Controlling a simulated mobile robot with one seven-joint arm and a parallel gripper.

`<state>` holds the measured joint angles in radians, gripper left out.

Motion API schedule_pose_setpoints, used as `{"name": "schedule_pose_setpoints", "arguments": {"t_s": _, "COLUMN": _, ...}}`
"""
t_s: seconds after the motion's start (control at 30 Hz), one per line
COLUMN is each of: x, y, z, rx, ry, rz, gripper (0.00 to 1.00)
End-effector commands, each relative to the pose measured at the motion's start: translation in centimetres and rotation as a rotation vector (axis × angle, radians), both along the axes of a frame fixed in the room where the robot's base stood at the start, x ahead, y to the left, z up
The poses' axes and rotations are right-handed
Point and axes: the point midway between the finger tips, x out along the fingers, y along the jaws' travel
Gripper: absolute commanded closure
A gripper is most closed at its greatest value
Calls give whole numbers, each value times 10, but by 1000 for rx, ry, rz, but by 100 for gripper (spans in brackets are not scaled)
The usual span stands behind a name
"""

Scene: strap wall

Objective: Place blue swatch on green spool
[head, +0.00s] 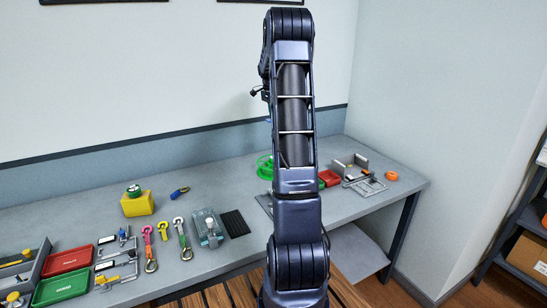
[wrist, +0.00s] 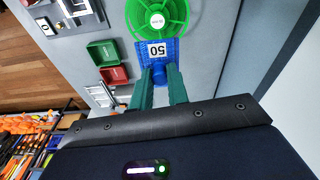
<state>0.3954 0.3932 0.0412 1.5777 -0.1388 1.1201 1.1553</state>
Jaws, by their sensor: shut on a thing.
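The blue swatch (wrist: 171,57) has a white label marked 50 and sits between the fingertips of my gripper (wrist: 161,75) in the wrist view. My gripper is shut on its near edge. The green spool (wrist: 158,12) is an open, spoked round shape just beyond the swatch. The swatch's far edge overlaps the spool's near rim in this view; I cannot tell whether they touch. In the head view the green spool (head: 264,168) lies on the bench at the back, partly hidden by my arm. My gripper and the swatch are hidden there.
Small red (wrist: 115,75) and green (wrist: 103,52) trays lie beside the spool. In the head view an orange ring (head: 391,176) lies at the bench's right end. A yellow block (head: 138,204), coloured straps and larger trays fill the left. The wall stands close behind.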

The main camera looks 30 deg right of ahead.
Motion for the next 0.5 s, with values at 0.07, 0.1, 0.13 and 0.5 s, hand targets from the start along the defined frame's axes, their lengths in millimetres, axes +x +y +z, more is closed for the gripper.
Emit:
{"name": "schedule_pose_setpoints", "arguments": {"t_s": 0.07, "x": -1, "y": -1, "z": -11, "rx": 2, "ry": 4, "rz": 1, "gripper": 100}}
{"name": "schedule_pose_setpoints", "arguments": {"t_s": 0.1, "x": -1, "y": -1, "z": -19, "rx": 2, "ry": 4, "rz": 1, "gripper": 100}}
{"name": "schedule_pose_setpoints", "arguments": {"t_s": 0.13, "x": -1, "y": -1, "z": -25, "rx": 2, "ry": 5, "rz": -1, "gripper": 100}}
{"name": "schedule_pose_setpoints", "arguments": {"t_s": 0.5, "x": -2, "y": -1, "z": -106, "rx": 1, "ry": 5, "rz": -1, "gripper": 100}}
